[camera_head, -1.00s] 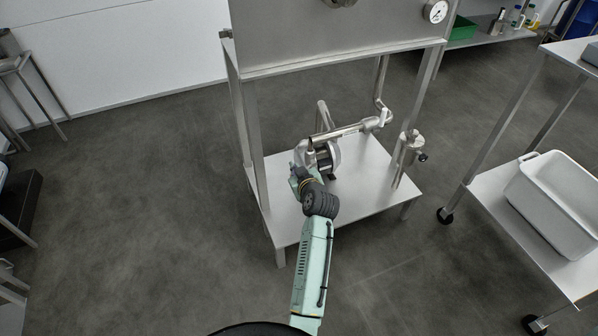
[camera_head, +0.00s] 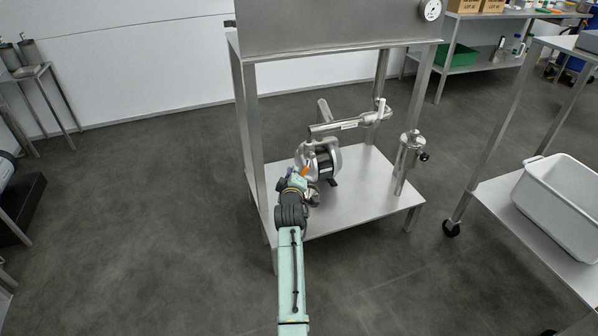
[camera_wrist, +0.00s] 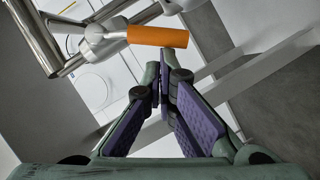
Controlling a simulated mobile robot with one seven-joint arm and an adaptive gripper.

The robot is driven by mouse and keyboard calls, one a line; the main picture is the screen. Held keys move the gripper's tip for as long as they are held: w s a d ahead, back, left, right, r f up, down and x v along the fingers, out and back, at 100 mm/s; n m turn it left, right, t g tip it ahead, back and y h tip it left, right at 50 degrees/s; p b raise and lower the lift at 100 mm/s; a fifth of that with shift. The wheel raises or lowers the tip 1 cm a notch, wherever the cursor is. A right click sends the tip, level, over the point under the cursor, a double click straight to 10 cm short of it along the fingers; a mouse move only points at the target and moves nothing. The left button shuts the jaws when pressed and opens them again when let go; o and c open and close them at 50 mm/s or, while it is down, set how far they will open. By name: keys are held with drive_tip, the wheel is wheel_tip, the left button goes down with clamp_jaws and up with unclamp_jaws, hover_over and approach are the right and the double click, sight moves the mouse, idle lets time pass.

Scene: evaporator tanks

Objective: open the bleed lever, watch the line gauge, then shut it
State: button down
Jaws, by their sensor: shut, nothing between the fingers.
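The bleed lever has an orange grip (camera_wrist: 158,37), which runs sideways from a silver valve body (camera_wrist: 103,42) near the top of the wrist view. In the head view a small orange piece (camera_head: 303,172) shows by the pump, just beyond my gripper. My gripper (camera_wrist: 165,76) is shut and empty, its purple-padded fingers together just below the orange grip. I cannot tell whether the tips touch it. A round white dial gauge (camera_head: 430,10) is on the tank front at the top of the head view, too small to read.
A silver pump (camera_head: 318,160) stands on the steel stand's lower shelf (camera_head: 360,200), with pipes above it. A steel canister (camera_head: 408,155) is at the shelf's right. Stand legs flank my arm. A cart with a white tub (camera_head: 560,195) is at right.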

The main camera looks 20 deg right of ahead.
drive_tip(key=shift+d+f+n+t+h+b, duration=0.4)
drive_tip(key=shift+d+f+n+b, duration=0.25)
drive_tip(key=shift+n+b, duration=0.35)
drive_tip(key=shift+d+f+n+t+h+b, duration=0.45)
drive_tip(key=shift+f+n+b, duration=0.3)
drive_tip(key=shift+n+b, duration=0.2)
drive_tip(key=shift+a, duration=0.1)
